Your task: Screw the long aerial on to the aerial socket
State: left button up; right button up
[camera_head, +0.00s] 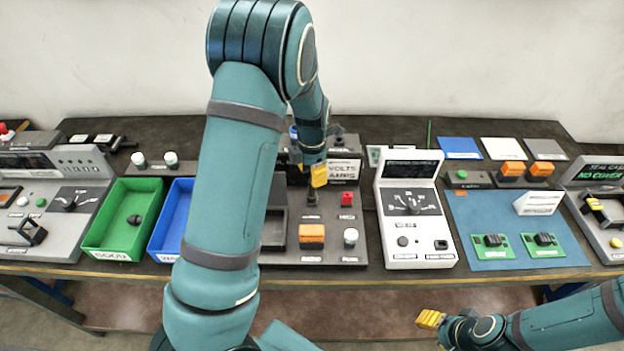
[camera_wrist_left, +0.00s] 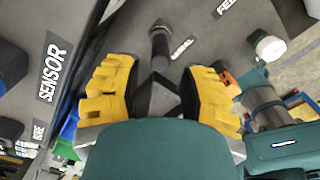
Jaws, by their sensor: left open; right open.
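A dark upright post stands at the aerial socket (camera_head: 312,197) on the middle grey panel, below my left gripper (camera_head: 318,176). In the left wrist view the post (camera_wrist_left: 159,42) stands beside a partly hidden label ending in "RIAL". My left gripper (camera_wrist_left: 162,68) is open there, its yellow fingers either side of the post's line, with no visible grip on it. A thin green upright rod (camera_head: 429,134) at the back of the table may be the long aerial; I cannot tell. My right gripper (camera_head: 431,319) is open and appears empty, low in front of the table.
A green bin (camera_head: 95,232) and a blue bin (camera_head: 160,250) stand left of the panel, the blue one partly behind my left arm. A white meter unit (camera_head: 405,262) stands right of the panel. A blue mat (camera_head: 480,262) with green boards lies further right.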

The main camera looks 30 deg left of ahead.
aim_at(312, 192)
pick_arm(q)
notch_tip(312, 192, up, 9)
dwell(0.3)
jog(key=shift+f, duration=0.1)
jog(key=o, duration=0.4)
jog(key=m, duration=0.2)
jog(key=f+m, duration=0.1)
jog(key=m, duration=0.2)
jog(key=f+m, duration=0.1)
jog(key=m, duration=0.1)
jog(key=shift+s+f+m, duration=0.1)
jog(key=shift+s+m, duration=0.1)
jog(key=shift+m, duration=0.2)
jog(key=m, duration=0.4)
jog(key=shift+f+p, duration=0.35)
jog(key=m, duration=0.6)
jog(key=shift+w+f, duration=0.2)
jog(key=shift+f, duration=0.05)
notch_tip(312, 192, down, 9)
jog(key=b, duration=0.6)
